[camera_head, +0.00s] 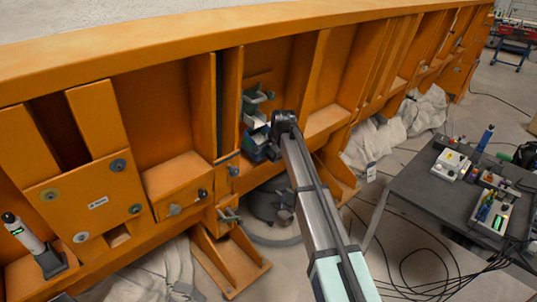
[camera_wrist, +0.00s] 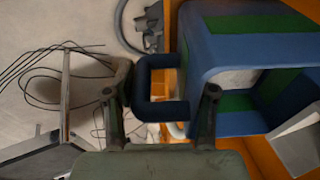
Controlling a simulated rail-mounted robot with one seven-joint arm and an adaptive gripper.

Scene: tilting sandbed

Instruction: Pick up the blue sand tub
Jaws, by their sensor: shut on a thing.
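The blue sand tub (camera_wrist: 228,50) has green bands and a dark blue loop handle (camera_wrist: 158,62) on its left side in the wrist view. My gripper (camera_wrist: 162,95) is shut on this handle, with one finger on each side of it. In the head view the tub (camera_head: 257,152) is small and dark, at a bay of the orange frame. My gripper (camera_head: 280,125) is at its right side there and hides part of it. The tub's pale inside shows in the wrist view. I cannot tell whether its base touches the orange ledge.
The orange frame (camera_head: 180,75) with ribs and ledges surrounds the tub closely. A dark table (camera_head: 420,190) with small devices stands at the right, with loose cables on the floor below.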

